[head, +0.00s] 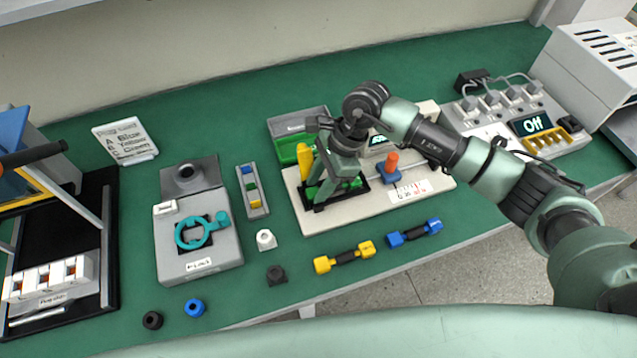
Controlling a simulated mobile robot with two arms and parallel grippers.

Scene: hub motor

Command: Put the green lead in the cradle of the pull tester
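The pull tester (315,222) is a pale base in the middle of the bench, with a yellow lever (304,165) and an orange knob (392,160) on a blue block. My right gripper (332,190) reaches down over its dark cradle area (367,186). Bright green parts, apparently the green lead (326,188), show low around the fingers, at the cradle. My gripper hides the middle of it. I cannot tell whether the fingers are shut on it or whether it rests in the cradle. My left gripper is not in view.
A yellow lead (344,257) and a blue lead (414,233) lie in front of the tester. A grey fixture with a teal ring (201,232) stands left. A grey bin with green inside (289,148) is behind. A power unit (530,126) reading "Off" stands right.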

